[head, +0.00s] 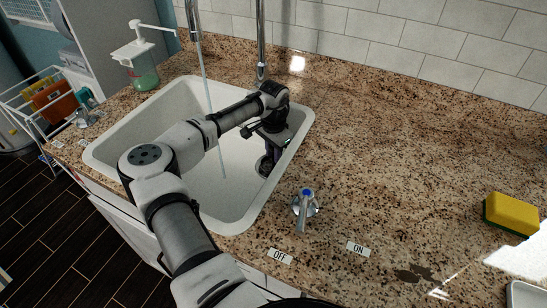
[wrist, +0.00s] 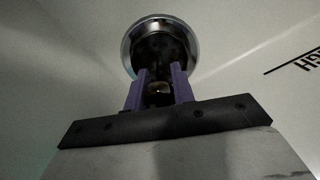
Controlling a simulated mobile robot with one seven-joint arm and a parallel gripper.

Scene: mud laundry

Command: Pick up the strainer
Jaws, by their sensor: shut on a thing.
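The strainer (wrist: 160,32) shows in the wrist view as a round dark metal cup with a shiny rim, at the top centre. My gripper (wrist: 160,84) has its two purple fingers closed around a small rounded knob at the strainer's middle. In the head view my gripper (head: 266,164) reaches down inside the white sink (head: 101,151), near its right wall. Whether the strainer touches the sink floor cannot be told.
Water runs from the faucet (head: 194,22) into the sink. A blue-topped handle (head: 306,200) stands by OFF and ON labels at the sink's right. A soap bottle (head: 143,72) stands behind left, a yellow sponge (head: 513,213) far right. The counter (head: 400,160) between is mostly clear.

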